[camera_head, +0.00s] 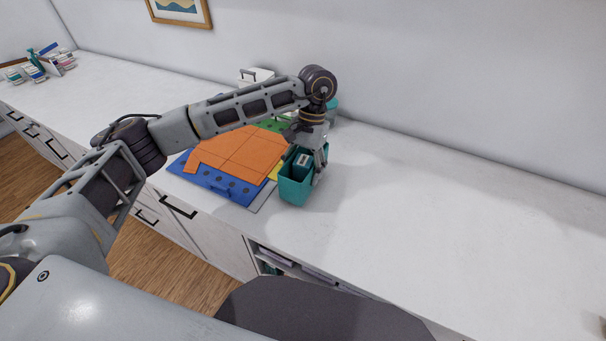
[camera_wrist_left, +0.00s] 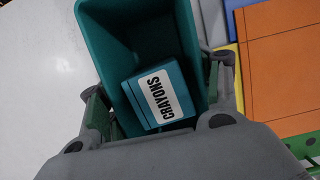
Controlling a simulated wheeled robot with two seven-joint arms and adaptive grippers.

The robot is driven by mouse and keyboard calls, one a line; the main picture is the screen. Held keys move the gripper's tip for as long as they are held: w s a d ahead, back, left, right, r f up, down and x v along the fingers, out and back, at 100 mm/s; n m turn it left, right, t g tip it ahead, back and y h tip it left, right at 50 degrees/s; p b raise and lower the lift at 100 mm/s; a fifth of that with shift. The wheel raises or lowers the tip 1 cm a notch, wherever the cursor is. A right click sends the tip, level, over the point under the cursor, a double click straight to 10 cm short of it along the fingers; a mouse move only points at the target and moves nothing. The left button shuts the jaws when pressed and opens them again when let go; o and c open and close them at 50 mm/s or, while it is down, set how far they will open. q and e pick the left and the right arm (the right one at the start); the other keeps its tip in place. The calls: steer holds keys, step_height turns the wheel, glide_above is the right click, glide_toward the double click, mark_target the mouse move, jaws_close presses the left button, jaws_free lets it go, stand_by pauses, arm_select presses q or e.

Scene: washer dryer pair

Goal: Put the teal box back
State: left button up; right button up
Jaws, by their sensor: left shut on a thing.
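The teal box (camera_head: 293,190) is an open-topped bin near the front of the white counter, beside the right edge of the coloured folders. It also fills the middle of the left wrist view (camera_wrist_left: 128,50). A smaller teal box labelled CRAYONS (camera_head: 303,164) is inside it; its label reads clearly in the left wrist view (camera_wrist_left: 158,98). My left gripper (camera_head: 309,152) points down, its fingers on opposite outer sides of the teal bin, shut on it. I cannot tell whether the bin's base touches the counter. My right gripper is not in view.
An orange sheet (camera_head: 235,152) lies over a blue folder (camera_head: 222,183), with green and yellow pieces nearby. A white handled container (camera_head: 255,76) and a partly hidden teal item (camera_head: 333,108) stand behind my arm. The counter (camera_head: 450,200) to the right is clear.

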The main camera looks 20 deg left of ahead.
arm_select(q)
step_height(320, 180, down, 2)
steer(key=shift+f, duration=0.15)
steer(key=o, duration=1.7)
steer(key=shift+w+r, duration=0.25)
steer(key=shift+r, duration=0.45)
steer(key=b+v, duration=0.1)
steer(key=v, duration=0.7)
steer(key=shift+r, duration=0.15)
steer(key=shift+v, duration=1.05)
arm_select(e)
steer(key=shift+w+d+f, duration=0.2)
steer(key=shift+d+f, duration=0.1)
